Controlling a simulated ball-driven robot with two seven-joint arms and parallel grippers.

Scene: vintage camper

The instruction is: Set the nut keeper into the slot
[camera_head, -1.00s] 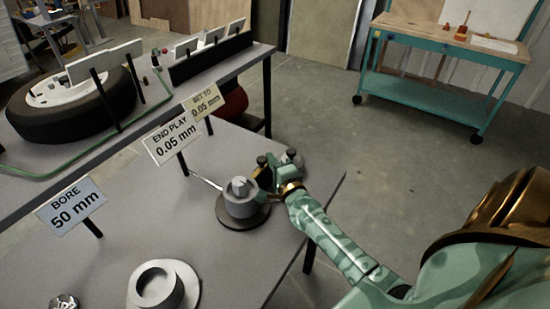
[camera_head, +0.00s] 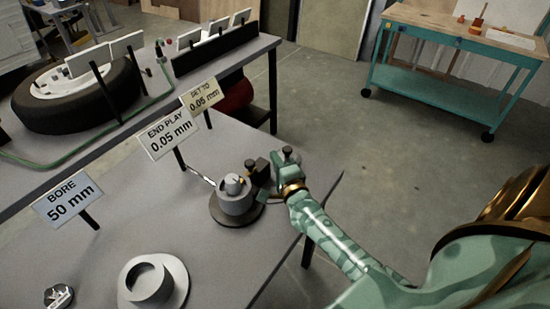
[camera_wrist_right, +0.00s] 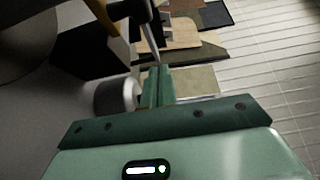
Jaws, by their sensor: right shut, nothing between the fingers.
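A grey cylindrical hub (camera_head: 236,202) stands upright on a dark round base near the table's far right edge. A small grey piece (camera_head: 233,182) shows on top of the hub, but it is too small to tell whether this is the nut keeper or whether a slot is there. My right gripper (camera_head: 259,184) is shut and empty, close to the right side of the hub. In the right wrist view its green fingers (camera_wrist_right: 159,86) are together, with a pale grey cylinder (camera_wrist_right: 115,95) just left of them. My left gripper is not in view.
Signs on posts stand behind the hub, including the END PLAY sign (camera_head: 168,134) and the BORE sign (camera_head: 68,199). A flanged grey ring (camera_head: 181,290) and a small metal part (camera_head: 58,296) lie at the front. The grey tabletop (camera_head: 150,220) between is clear.

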